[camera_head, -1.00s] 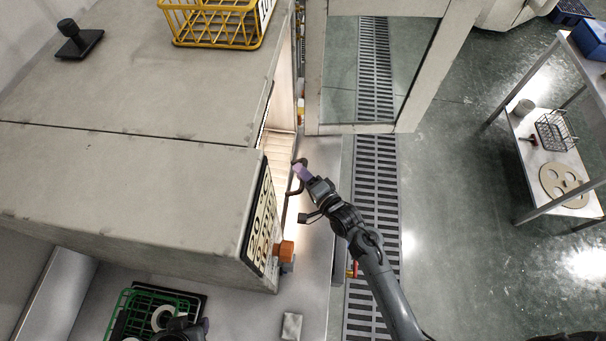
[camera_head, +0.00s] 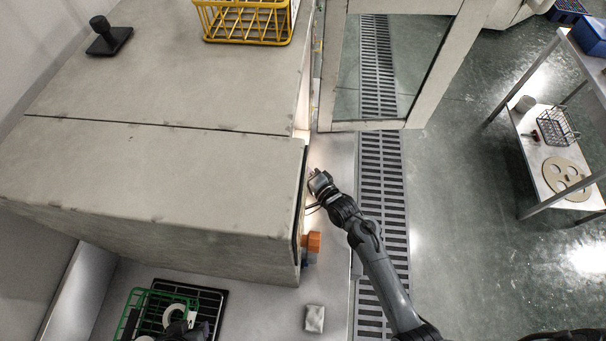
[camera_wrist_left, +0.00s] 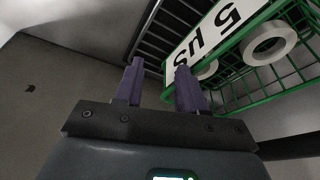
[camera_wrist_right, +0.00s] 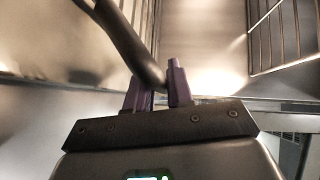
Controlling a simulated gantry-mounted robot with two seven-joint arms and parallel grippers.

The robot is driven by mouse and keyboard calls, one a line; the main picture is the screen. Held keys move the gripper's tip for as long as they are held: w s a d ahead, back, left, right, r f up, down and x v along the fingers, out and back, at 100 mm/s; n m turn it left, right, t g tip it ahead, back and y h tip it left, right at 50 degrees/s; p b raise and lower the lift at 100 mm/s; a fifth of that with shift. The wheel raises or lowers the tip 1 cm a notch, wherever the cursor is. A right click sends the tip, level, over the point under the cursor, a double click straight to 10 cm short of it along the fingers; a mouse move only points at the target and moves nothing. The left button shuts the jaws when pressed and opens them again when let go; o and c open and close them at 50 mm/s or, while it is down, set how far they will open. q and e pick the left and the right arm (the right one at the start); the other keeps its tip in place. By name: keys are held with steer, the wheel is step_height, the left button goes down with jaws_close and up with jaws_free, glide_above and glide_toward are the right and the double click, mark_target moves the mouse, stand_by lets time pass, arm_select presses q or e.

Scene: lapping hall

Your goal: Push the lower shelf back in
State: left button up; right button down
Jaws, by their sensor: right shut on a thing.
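My right gripper (camera_head: 315,183) is close against the front of the grey cabinet (camera_head: 160,185), its fingertips partly hidden by the cabinet's top edge. In the right wrist view its two purple fingers (camera_wrist_right: 157,85) are shut on a dark curved bar handle (camera_wrist_right: 128,38). The lower shelf is hidden under the cabinet top in the head view. Wire racks show in the right wrist view at left (camera_wrist_right: 143,20) and right (camera_wrist_right: 285,35); I cannot tell which is the lower shelf. My left gripper (camera_wrist_left: 158,82) is open and empty, near a green wire basket (camera_wrist_left: 235,65).
The green basket (camera_head: 130,312) holds pale rings beside a black rack (camera_head: 218,303). An orange knob (camera_head: 312,241) sticks out from the cabinet front. An open framed door (camera_head: 390,70) stands beyond my right gripper. A yellow basket (camera_head: 245,22) stands on top.

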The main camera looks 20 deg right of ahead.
arm_select(q)
steer(key=shift+w+a+r, duration=0.1)
steer(key=shift+w+a, duration=0.15)
steer(key=shift+a, duration=0.7)
arm_select(e)
steer(key=a, duration=0.1)
steer(key=w+a, duration=0.1)
steer(key=a, duration=0.1)
steer(key=shift+w+a, duration=0.1)
steer(key=shift+w, duration=0.1)
arm_select(q)
steer(key=shift+d, duration=0.25)
arm_select(e)
steer(key=shift+w, duration=0.1)
arm_select(q)
steer(key=shift+s+d, duration=0.15)
steer(key=shift+d, duration=0.35)
steer(key=shift+s+d, duration=0.15)
steer(key=shift+d, duration=0.35)
arm_select(e)
steer(key=shift+d, duration=0.2)
arm_select(q)
steer(key=shift+a, duration=0.15)
arm_select(e)
steer(key=shift+a, duration=0.1)
